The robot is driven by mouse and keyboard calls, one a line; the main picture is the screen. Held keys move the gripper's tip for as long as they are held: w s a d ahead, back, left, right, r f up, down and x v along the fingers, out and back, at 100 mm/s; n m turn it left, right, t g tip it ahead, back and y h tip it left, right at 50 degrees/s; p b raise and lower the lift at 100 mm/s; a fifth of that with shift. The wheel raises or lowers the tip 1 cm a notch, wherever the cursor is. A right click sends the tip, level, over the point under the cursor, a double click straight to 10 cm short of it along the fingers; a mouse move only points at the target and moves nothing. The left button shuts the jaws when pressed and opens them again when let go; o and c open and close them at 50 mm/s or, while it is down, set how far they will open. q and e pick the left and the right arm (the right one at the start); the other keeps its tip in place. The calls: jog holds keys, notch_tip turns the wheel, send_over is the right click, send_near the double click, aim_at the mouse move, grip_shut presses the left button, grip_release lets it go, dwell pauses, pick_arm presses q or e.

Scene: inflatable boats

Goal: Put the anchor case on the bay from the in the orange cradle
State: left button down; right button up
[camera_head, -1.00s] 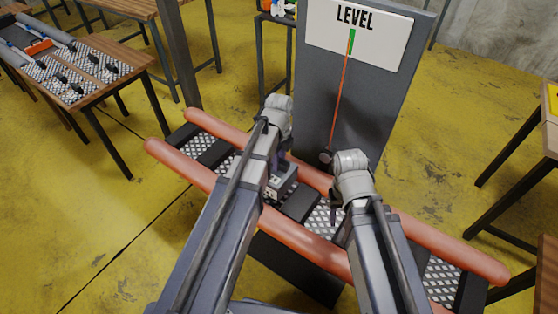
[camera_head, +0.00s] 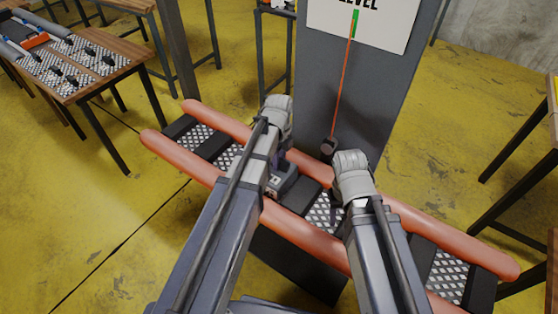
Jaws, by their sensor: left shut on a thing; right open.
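The orange cradle (camera_head: 305,241) is two long orange tubes with black bars and diamond-plate bays between them, slanting down to the right in the picture. My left gripper (camera_head: 279,168) is shut on a small grey case (camera_head: 284,182) at the middle of the cradle, on or just above a bay. My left arm covers part of the case, so contact beneath it cannot be told. My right gripper (camera_head: 338,203) is open and appears empty, over a diamond-plate bay right of the case. Its fingers are mostly hidden by the wrist.
A grey panel (camera_head: 375,90) with a LEVEL sign (camera_head: 375,22) and a hanging red pointer (camera_head: 342,90) stands close behind the cradle. A wooden table (camera_head: 100,60) with another rack is at left. More tables stand at right. Yellow floor lies between.

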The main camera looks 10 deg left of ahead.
pick_arm(q)
jog(key=c, duration=0.6)
grip_release()
jog(key=shift+o, duration=0.2)
jog(key=shift+r, duration=0.15)
pick_arm(e)
jog(key=shift+r, duration=0.1)
pick_arm(q)
notch_tip(320, 180, up, 8)
jog(key=p, duration=0.8)
jog(key=shift+f, duration=0.2)
pick_arm(e)
notch_tip(320, 180, up, 8)
jog(key=shift+f, duration=0.2)
